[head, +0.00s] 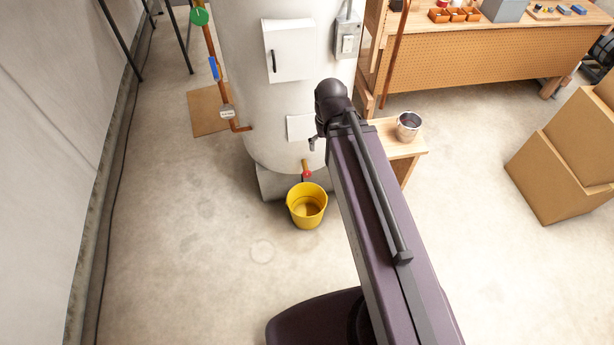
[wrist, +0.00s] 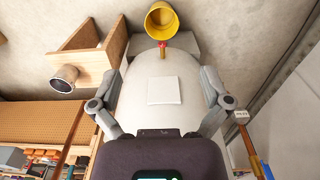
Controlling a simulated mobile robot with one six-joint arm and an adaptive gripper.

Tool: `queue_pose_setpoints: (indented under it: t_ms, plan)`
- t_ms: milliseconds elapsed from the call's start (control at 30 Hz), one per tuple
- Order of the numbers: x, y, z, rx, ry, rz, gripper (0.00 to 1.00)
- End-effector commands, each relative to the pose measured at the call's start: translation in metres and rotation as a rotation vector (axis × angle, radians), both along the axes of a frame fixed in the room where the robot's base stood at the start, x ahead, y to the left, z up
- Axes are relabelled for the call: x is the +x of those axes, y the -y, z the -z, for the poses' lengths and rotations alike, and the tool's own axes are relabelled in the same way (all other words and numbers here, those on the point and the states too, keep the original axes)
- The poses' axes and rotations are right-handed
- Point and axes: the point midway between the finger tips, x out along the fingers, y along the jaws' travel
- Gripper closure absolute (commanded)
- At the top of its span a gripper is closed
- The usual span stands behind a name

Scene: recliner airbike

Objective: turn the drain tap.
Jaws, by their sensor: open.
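The drain tap (head: 306,172) is a small brass tap with a red handle, low on the front of the white tank (head: 285,110). In the wrist view, which looks upside down, the tap (wrist: 162,46) shows near the top, in line with the gap between my fingers. My gripper (wrist: 158,75) is open and empty, its two fingers spread wide at either side. In the head view my arm hides most of my gripper (head: 314,144), which is above and right of the tap. A yellow bucket (head: 306,213) stands on the floor below the tap.
A wooden stool or low table (head: 402,147) with a metal bucket (head: 408,126) on it is right of the tank. A copper pipe (head: 221,95) with a green valve handle runs along the tank's left. Cardboard boxes (head: 560,170) stand at right. The floor at front left is clear.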

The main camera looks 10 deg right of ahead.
Motion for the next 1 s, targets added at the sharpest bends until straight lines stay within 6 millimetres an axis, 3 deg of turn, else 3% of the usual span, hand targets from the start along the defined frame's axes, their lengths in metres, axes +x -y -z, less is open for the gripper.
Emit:
queue_pose_setpoints:
  t_ms: [1000]
  plan:
    - [0.093,0.005,0.186,0.095,0.145,0.009,0.0]
